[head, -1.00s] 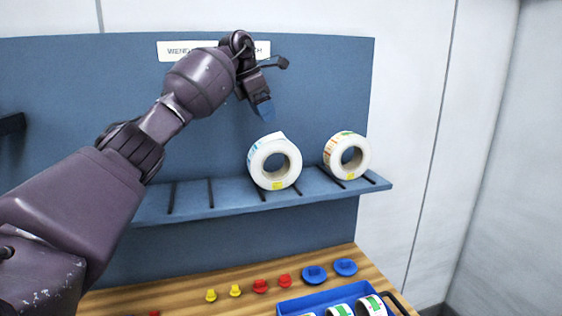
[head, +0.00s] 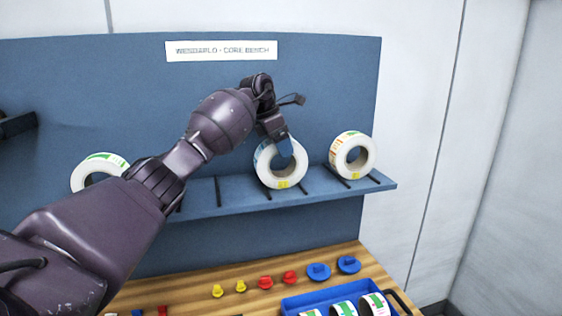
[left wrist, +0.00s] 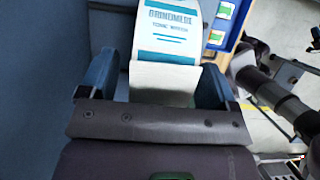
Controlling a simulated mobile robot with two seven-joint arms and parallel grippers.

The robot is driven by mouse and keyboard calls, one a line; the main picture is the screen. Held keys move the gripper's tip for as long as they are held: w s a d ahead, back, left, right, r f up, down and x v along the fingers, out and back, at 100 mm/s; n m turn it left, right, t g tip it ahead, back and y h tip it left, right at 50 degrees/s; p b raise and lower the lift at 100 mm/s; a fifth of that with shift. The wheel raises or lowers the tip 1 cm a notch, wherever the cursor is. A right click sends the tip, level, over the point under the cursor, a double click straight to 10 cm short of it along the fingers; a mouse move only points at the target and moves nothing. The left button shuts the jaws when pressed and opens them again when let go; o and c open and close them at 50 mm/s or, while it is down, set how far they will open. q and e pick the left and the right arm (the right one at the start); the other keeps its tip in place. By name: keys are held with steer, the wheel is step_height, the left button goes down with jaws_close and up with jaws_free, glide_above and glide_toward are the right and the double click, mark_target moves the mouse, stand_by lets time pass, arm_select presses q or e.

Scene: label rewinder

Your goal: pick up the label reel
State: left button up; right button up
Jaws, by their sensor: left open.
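Three white label reels stand on the blue shelf (head: 330,191). The middle reel (head: 280,180) has bluish print on its left side and a yellow mark at its lower front. My left gripper (head: 284,148) is open at the top of this reel, coming down from above, and hides part of its upper rim. In the left wrist view, the printed reel (left wrist: 167,38) lies between the two spread blue fingers of the gripper (left wrist: 158,80). I cannot tell whether the fingers touch it. My right gripper is not in view.
The right reel (head: 342,150) stands close beside the middle one. The left reel (head: 85,181) is partly behind my arm. Dark slats cross the shelf. Below, a wooden bench (head: 250,268) holds yellow, red and blue pieces and a blue tray (head: 300,299) with more rolls.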

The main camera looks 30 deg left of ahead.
arm_select(q)
jaws_close()
stand_by(0.5)
steer(key=shift+r, duration=0.15)
